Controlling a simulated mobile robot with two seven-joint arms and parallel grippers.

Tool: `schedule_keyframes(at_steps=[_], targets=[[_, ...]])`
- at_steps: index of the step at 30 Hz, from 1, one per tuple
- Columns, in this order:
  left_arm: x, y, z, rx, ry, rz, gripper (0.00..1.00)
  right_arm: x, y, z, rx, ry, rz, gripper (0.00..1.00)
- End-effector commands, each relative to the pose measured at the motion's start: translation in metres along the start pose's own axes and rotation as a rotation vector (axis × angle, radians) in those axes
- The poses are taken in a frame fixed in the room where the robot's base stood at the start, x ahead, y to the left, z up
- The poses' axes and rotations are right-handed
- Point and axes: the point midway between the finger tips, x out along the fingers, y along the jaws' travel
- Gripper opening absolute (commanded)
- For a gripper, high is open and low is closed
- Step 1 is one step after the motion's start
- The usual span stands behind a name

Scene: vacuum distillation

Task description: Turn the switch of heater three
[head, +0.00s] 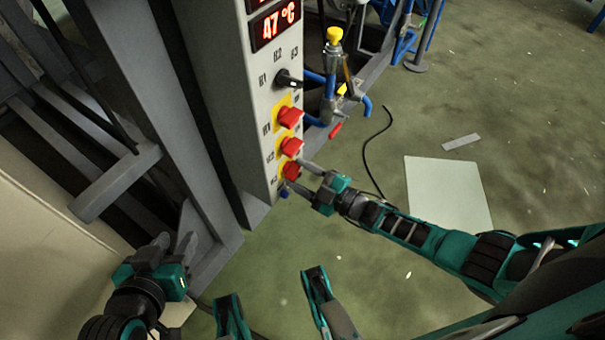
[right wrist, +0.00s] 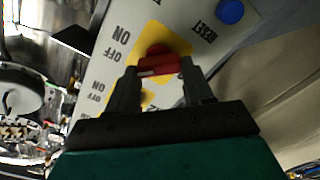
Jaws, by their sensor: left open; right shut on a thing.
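The control panel (head: 262,130) carries three red switches on yellow plates in a column. The lowest red switch (head: 291,170), nearest the blue button, is the third one down. My right gripper (head: 297,176) is at this lowest switch. In the right wrist view its two fingers are shut on the red switch knob (right wrist: 160,65), one on each side, with ON and OFF printed beside it. The upper red switch (head: 289,117) and middle red switch (head: 291,146) are free. My left gripper (head: 176,242) is open and empty at lower left, away from the panel.
A blue button (head: 284,192) sits below the switches; it reads RESET in the right wrist view (right wrist: 230,12). A black selector knob (head: 287,80) and a display (head: 275,24) are above. Blue pipework with a yellow cap (head: 334,35) stands right of the panel. A white sheet (head: 446,192) lies on the floor.

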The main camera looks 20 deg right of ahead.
Motion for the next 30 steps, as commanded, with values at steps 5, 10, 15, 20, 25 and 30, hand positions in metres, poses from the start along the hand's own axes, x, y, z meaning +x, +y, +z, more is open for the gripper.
schedule_keyframes(at_steps=[5, 10, 15, 20, 25, 30], targets=[[0.0001, -0.0001, -0.0002, 0.000, 0.000, 0.000, 0.43, -0.0009, -0.0016, 0.0006, -0.166, -0.002, 0.000, 0.21], [0.0000, -0.0001, -0.0001, 0.000, 0.000, 0.000, 0.43, -0.0007, -0.0027, 0.0006, -0.326, -0.001, 0.000, 0.21], [0.0000, 0.0000, 0.0000, 0.000, 0.000, 0.000, 0.43, -0.0009, -0.0030, 0.0012, -0.479, -0.002, 0.000, 0.21], [-0.0003, 0.0002, 0.0007, 0.000, -0.002, 0.000, 0.43, -0.0007, -0.0039, 0.0014, -0.605, -0.001, 0.000, 0.21], [-0.0010, 0.0006, 0.0028, -0.002, -0.006, 0.001, 0.43, -0.0009, -0.0043, 0.0019, -0.707, -0.001, -0.001, 0.21], [-0.0016, 0.0011, 0.0046, -0.003, -0.010, 0.001, 0.43, -0.0010, -0.0044, 0.0023, -0.773, -0.002, -0.001, 0.21]])
